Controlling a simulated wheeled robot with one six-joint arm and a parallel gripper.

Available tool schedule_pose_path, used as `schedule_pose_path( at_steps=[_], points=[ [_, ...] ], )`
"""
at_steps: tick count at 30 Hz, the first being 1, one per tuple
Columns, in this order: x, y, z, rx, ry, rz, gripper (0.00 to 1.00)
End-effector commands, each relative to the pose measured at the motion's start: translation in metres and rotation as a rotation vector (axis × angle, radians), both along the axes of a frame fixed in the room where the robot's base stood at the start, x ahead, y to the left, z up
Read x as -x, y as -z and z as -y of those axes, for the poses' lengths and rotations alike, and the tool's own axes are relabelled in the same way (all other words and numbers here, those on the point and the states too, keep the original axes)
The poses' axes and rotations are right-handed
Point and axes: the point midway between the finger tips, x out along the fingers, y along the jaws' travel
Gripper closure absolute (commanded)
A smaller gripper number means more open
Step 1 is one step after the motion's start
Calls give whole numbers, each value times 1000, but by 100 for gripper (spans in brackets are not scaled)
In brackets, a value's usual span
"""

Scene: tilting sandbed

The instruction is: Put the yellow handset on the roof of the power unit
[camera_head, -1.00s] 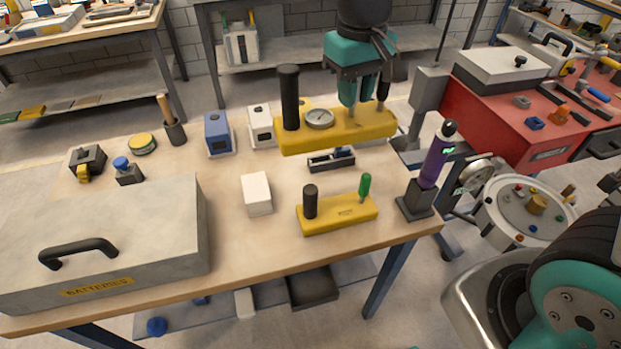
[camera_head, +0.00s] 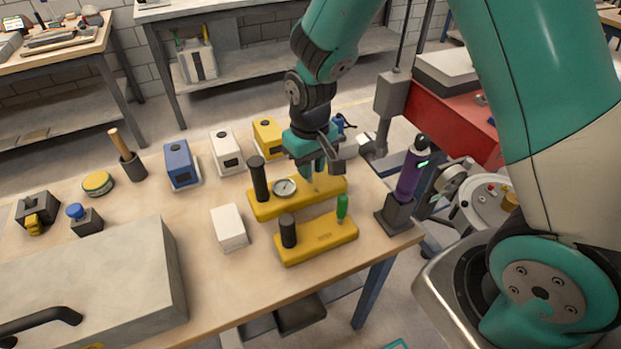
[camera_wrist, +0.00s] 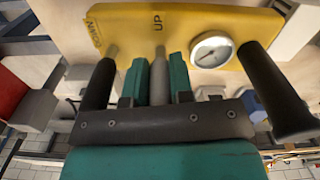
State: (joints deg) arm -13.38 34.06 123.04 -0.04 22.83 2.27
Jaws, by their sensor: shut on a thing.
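My gripper (camera_head: 314,170) is shut on the grey upright peg (camera_wrist: 159,75) of a yellow bar (camera_head: 327,193). The bar carries a black post (camera_head: 258,178) and a round gauge (camera_head: 284,187); the wrist view shows it lettered "UP" and "DOWN" (camera_wrist: 120,25). It is low over the table, just behind a second yellow bar (camera_head: 322,240); I cannot tell whether it touches the table. A yellow box (camera_head: 268,135) with a dark top patch stands behind it. I cannot tell for sure which yellow thing is the handset. No power unit is clearly marked.
White (camera_head: 227,153) and blue (camera_head: 181,163) boxes stand left of the yellow one. A white block (camera_head: 229,227) is left of the bars. A purple cylinder in a dark stand (camera_head: 398,215) is at the right edge. A large grey case (camera_head: 110,275) fills the front left.

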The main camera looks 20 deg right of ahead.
Motion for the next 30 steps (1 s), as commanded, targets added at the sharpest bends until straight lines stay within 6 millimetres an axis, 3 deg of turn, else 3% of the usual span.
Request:
schedule_pose_path(
  at_steps=[12, 23, 24, 26, 27, 30],
  points=[
    [0, 44, -1, 0, -1, 0, 100],
    [0, 48, -1, 0, -1, 2, 100],
    [0, 47, -1, 0, -1, 1, 72],
    [0, 47, -1, 0, -1, 1, 58],
    [0, 47, -1, 0, -1, 1, 53],
    [0, 47, -1, 0, -1, 1, 53]
  ],
)
